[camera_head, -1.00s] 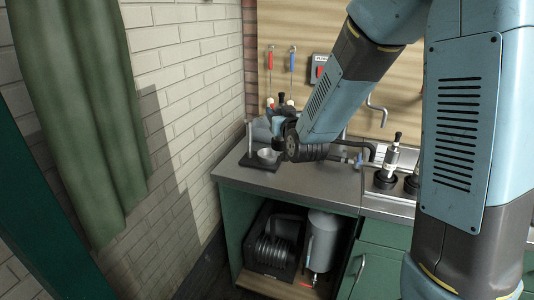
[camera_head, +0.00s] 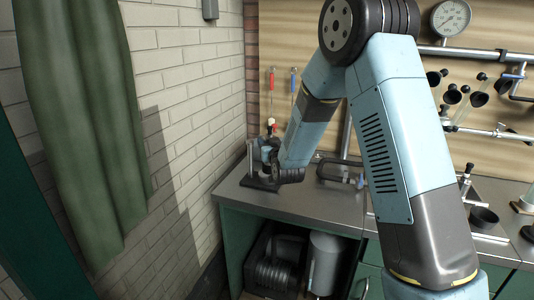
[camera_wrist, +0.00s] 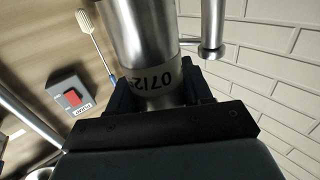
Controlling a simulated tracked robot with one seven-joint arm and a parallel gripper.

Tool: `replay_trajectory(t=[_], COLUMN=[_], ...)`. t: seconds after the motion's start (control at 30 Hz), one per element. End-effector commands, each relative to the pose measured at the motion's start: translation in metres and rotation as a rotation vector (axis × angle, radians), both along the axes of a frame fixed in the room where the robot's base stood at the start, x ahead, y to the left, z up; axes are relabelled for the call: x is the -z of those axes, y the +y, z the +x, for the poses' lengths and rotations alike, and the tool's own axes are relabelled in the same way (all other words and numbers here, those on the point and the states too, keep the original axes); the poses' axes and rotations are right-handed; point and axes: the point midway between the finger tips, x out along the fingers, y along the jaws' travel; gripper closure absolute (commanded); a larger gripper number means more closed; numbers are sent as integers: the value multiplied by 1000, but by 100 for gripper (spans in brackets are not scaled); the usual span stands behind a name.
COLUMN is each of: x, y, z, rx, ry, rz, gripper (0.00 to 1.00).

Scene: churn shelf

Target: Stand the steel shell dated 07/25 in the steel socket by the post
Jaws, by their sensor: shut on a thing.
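My gripper (camera_wrist: 160,98) is shut on a steel shell (camera_wrist: 140,35). The shell is a shiny cylinder with a pale band, on which "07/2" can be read; the band's last part is turned out of sight. In the head view my gripper (camera_head: 269,155) is over the left end of the counter, at the black stand base (camera_head: 258,183) with its upright steel post (camera_head: 250,158). The post also shows in the wrist view (camera_wrist: 213,25), right of the shell and apart from it. The steel socket is hidden behind my arm and gripper, so I cannot tell whether the shell touches it.
The brick wall (camera_head: 190,120) is close on the left. A red-button switch box (camera_wrist: 72,95) is on the wood panel. Glassware and fittings fill the right side.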

Motion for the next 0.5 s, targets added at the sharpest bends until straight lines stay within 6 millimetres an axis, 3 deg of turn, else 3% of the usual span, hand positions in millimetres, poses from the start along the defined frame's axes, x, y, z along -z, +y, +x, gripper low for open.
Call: replay_trajectory(t=[0.33,0.5], x=[15,39], y=[2,2], z=[13,12], rx=[1,1], ry=[-1,0], rz=[0,-1], gripper=[94,94])
